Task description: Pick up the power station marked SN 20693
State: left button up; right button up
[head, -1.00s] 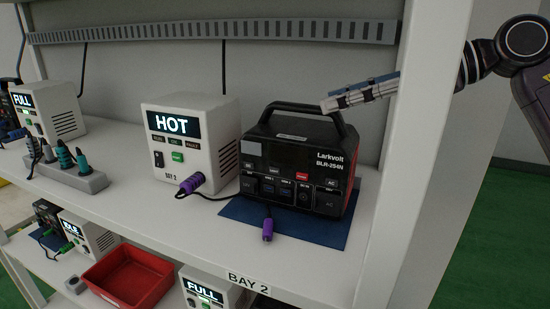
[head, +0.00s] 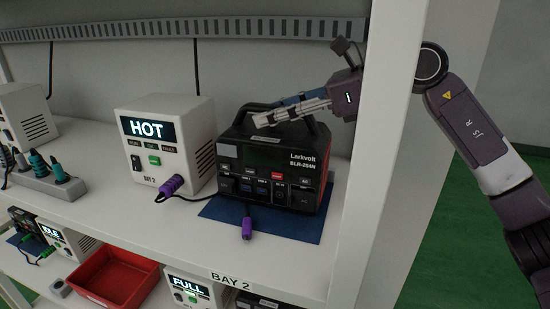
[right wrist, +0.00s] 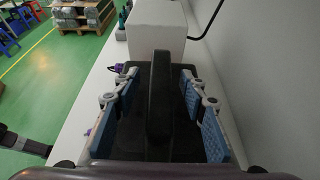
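In the right wrist view, the open blue-padded fingers stand on either side of the dark handle (right wrist: 160,105), with a visible gap on each side. I cannot tell how far down they reach. My left gripper is not in view.
A white charger reading HOT (head: 150,133) stands left of the station, with a purple connector (head: 171,186) cabled at its front. A white shelf post (head: 378,150) stands close on the right. A red bin (head: 118,277) sits on the lower shelf.

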grip_shut()
